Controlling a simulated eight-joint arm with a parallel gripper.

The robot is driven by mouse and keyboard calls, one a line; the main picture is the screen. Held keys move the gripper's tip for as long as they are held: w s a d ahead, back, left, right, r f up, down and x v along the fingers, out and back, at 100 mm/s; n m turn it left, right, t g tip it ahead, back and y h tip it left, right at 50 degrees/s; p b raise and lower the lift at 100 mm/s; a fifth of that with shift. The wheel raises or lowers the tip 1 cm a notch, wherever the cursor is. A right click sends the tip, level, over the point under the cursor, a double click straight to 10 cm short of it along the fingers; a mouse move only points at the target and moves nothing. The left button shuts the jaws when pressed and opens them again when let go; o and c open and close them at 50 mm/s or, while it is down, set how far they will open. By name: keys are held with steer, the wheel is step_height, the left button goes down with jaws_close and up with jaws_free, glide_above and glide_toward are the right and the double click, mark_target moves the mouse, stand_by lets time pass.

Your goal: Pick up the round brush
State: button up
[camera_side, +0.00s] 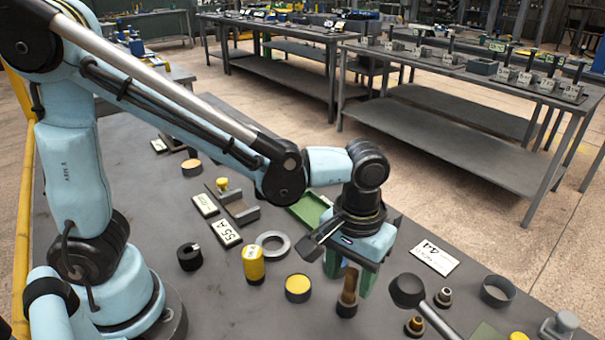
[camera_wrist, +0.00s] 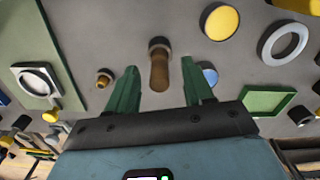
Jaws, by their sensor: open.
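The round brush (camera_side: 349,287) stands upright on the grey table, with a brown wooden handle and a dark round base. It also shows in the wrist view (camera_wrist: 159,72), where its handle lies between my two fingers. My gripper (camera_side: 350,281) points down over it, with green fingers apart on either side of the handle. In the wrist view my gripper (camera_wrist: 160,68) shows a gap between each finger and the handle. In the side view the fingers partly hide the upper handle.
A black-headed mallet (camera_side: 407,291) and a brass fitting (camera_side: 442,297) lie to the right. A yellow-topped puck (camera_side: 298,286), a yellow cylinder (camera_side: 253,264) and a grey ring (camera_side: 273,245) stand to the left. A green tray (camera_side: 308,209) is behind. Bare table shows at the front left.

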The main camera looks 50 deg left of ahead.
mark_target(350, 286)
steer(key=shift+w+f, duration=0.15)
steer(key=shift+f, duration=1.65)
jaws_close()
